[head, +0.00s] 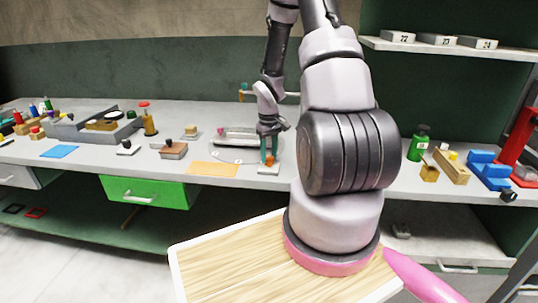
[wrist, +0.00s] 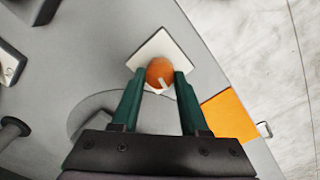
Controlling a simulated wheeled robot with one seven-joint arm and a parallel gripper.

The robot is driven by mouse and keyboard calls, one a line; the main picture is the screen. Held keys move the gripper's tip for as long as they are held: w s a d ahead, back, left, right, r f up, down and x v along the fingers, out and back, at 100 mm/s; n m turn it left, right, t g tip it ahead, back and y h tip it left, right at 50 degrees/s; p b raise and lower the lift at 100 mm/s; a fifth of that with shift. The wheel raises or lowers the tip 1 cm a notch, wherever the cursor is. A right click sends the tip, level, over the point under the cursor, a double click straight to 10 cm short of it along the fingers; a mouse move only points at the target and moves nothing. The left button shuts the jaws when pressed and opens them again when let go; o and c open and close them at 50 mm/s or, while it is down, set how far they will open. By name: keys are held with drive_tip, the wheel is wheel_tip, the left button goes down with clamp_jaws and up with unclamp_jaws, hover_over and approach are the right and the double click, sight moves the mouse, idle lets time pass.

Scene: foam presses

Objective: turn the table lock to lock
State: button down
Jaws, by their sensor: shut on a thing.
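The table lock is an orange round knob (wrist: 159,71) with a pale pointer mark, on a white square plate (wrist: 150,49) on the grey bench top. In the wrist view the pointer aims down and slightly right. My gripper (wrist: 160,78) has its two green fingers on either side of the knob, shut on it. In the head view my gripper (head: 268,156) reaches down at the bench's front edge, over the white plate (head: 268,170). The knob is small there and partly hidden by the fingers.
An orange mat (head: 212,169) lies left of the lock. A grey oval fixture (head: 240,136) stands behind it. A brown block (head: 173,150) and other small tools sit farther left. A green drawer (head: 150,192) is below the bench. A wooden board (head: 225,265) is in front.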

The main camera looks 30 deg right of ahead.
sight(269, 156)
drive_tip(key=shift+n, duration=1.1)
drive_tip(key=shift+c, duration=2.1)
unclamp_jaws()
wheel_tip(269, 156, up, 11)
